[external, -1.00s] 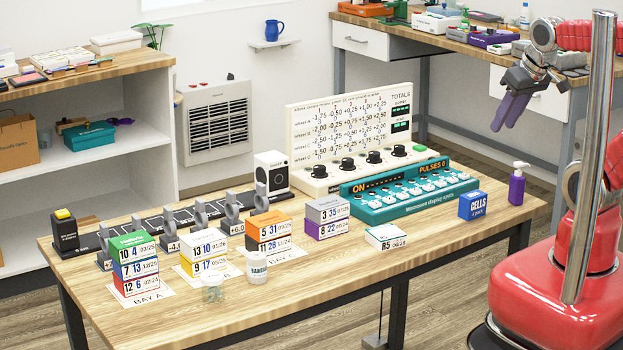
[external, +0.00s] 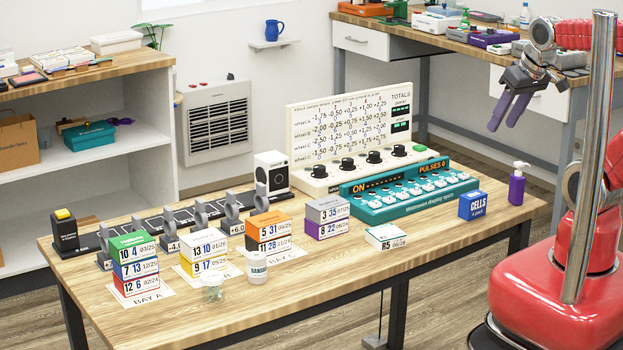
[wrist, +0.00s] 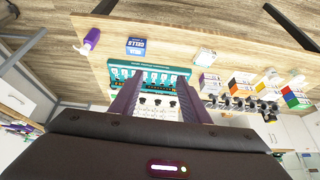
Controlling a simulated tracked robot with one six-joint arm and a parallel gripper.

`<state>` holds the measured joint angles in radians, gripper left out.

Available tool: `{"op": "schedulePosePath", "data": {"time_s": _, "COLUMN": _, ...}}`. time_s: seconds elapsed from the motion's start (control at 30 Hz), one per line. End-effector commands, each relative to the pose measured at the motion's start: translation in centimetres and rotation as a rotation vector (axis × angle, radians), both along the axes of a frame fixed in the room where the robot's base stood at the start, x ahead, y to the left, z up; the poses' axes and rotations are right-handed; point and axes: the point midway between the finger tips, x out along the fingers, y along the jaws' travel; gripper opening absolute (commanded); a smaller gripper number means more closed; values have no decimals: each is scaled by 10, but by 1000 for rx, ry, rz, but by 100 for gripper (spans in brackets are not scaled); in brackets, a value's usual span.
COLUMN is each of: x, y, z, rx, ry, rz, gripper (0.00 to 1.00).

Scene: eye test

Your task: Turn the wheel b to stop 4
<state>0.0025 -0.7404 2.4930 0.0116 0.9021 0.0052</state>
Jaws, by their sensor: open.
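Several black wheels stand in a row on the white console (external: 322,184) at the back of the wooden table. The second wheel from the left (external: 347,164) may be wheel b; I cannot read its label or its stop. The console's upright board (external: 350,125) carries a printed table of values for the wheels. My gripper (external: 503,126), with purple fingers, is open and empty, high to the right of the console and well apart from it. In the wrist view the console (wrist: 158,112) shows between the spread fingers, upside down and farther off.
A teal box with switches (external: 410,200) sits in front of the console. A blue cells box (external: 472,205) and a purple pump bottle (external: 516,187) stand at the right. Stacked cartons (external: 327,211) and a row of grey rings are left. Front right tabletop is bare.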

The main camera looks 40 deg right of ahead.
Motion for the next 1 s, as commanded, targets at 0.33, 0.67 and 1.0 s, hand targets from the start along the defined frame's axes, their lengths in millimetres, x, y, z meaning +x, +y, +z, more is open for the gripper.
{"op": "schedulePosePath", "data": {"time_s": 0.33, "x": 36, "y": 21, "z": -5, "rx": 210, "ry": 101, "rz": -157, "gripper": 45}}
{"op": "schedulePosePath", "data": {"time_s": 0.67, "x": 90, "y": 41, "z": -12, "rx": 475, "ry": 222, "rz": -375, "gripper": 45}}
{"op": "schedulePosePath", "data": {"time_s": 1.0, "x": 155, "y": 52, "z": -25, "rx": 742, "ry": 347, "rz": -615, "gripper": 45}}
